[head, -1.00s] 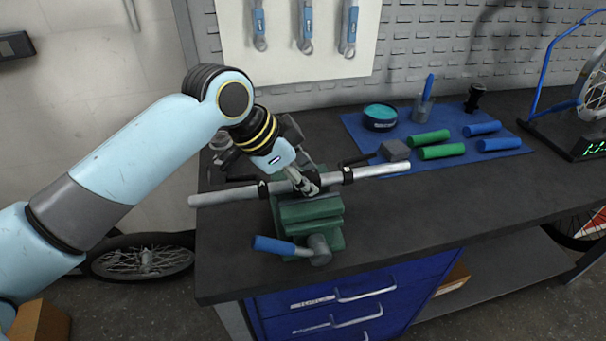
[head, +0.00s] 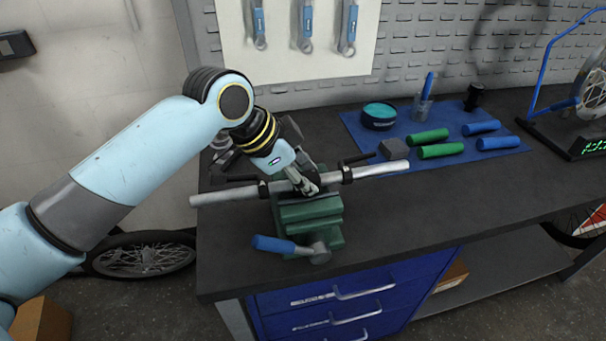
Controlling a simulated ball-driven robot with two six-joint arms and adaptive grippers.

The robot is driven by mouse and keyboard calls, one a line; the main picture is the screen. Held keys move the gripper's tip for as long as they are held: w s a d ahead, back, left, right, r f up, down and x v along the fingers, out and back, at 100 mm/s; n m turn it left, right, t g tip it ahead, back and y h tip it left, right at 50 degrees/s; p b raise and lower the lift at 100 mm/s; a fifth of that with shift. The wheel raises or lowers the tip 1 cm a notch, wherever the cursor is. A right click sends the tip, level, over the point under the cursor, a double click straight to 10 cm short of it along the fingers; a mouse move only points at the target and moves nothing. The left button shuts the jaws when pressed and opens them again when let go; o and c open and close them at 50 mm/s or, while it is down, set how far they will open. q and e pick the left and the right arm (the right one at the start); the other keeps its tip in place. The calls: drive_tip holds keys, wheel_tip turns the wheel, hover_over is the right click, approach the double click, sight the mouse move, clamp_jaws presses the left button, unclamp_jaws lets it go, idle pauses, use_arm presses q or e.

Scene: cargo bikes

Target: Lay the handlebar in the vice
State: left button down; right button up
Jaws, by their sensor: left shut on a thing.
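The handlebar (head: 228,197) is a long silver bar with black brake levers (head: 346,173). It lies crosswise over the green vice (head: 311,229), and its two ends stick out left and right. My left gripper (head: 308,189) points down at the bar's middle, just over the vice, and is shut on the handlebar. The gripper hides part of the vice's jaws, so I cannot tell how deep the bar sits between them. The vice's blue-gripped crank handle (head: 274,244) is at its front. My right gripper is not in view.
The dark workbench (head: 440,205) is clear to the right of the vice. A blue mat (head: 360,125) behind holds green grips (head: 441,151), blue grips (head: 499,143), a round tin (head: 379,116) and a grey block (head: 394,149). A wheel stand (head: 570,143) is at the far right.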

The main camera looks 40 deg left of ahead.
use_arm(q)
drive_tip(key=shift+s+f, duration=0.35)
drive_tip(key=shift+f, duration=0.15)
drive_tip(key=c, duration=1.2)
unclamp_jaws()
drive_tip(key=shift+o, duration=1.4)
drive_tip(key=shift+w+d, duration=0.1)
drive_tip(key=shift+w, duration=0.05)
drive_tip(key=shift+a+r, duration=0.25)
drive_tip(key=shift+r, duration=0.05)
drive_tip(key=v, duration=1.1)
drive_tip(key=shift+r, duration=0.4)
